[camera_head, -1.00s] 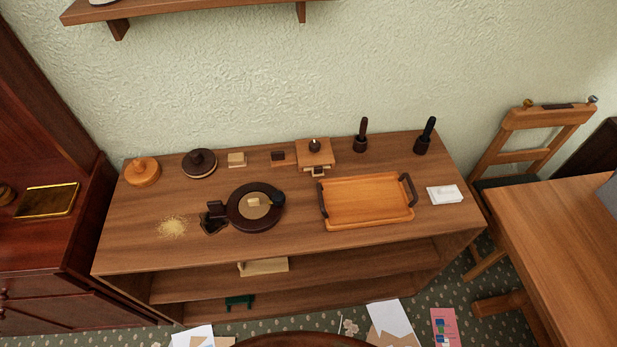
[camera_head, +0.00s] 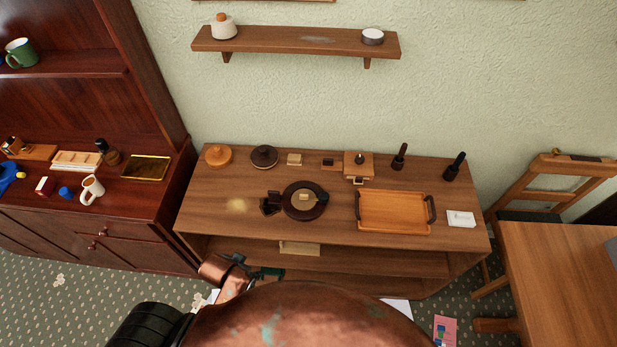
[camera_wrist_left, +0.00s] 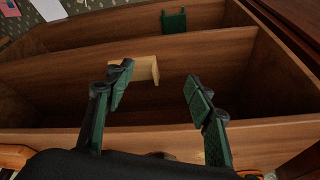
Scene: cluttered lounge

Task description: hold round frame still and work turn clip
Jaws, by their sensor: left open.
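My right gripper is not seen.
Lidded pots, small blocks and dark-handled tools line the back. A pale wooden piece (camera_head: 300,249) and a green item (camera_head: 270,273) are on the shelves below.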

